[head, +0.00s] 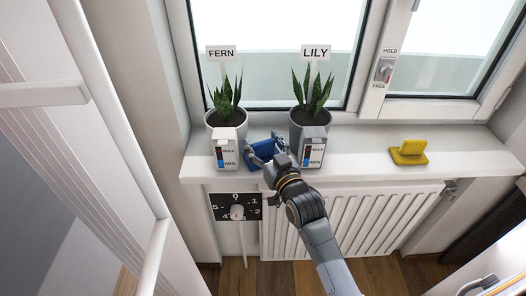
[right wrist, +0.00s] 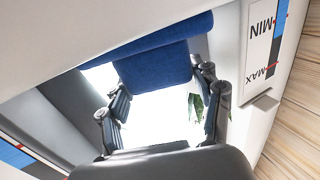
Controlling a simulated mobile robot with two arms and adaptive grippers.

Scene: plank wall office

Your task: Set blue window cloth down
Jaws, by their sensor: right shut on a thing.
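The blue window cloth (head: 262,155) is at the window sill (head: 360,150), between two plant pots. My right gripper (head: 265,148) reaches in from the front and is shut on the cloth, one finger on each side. In the right wrist view the cloth (right wrist: 155,62) spans the space between the fingers (right wrist: 160,88). I cannot tell whether the cloth touches the sill. My left gripper is not in view.
The FERN pot (head: 213,118) and LILY pot (head: 298,130) stand close on either side, each with a MAX/MIN gauge box in front. A radiator (head: 375,215) and dial (head: 236,208) are below.

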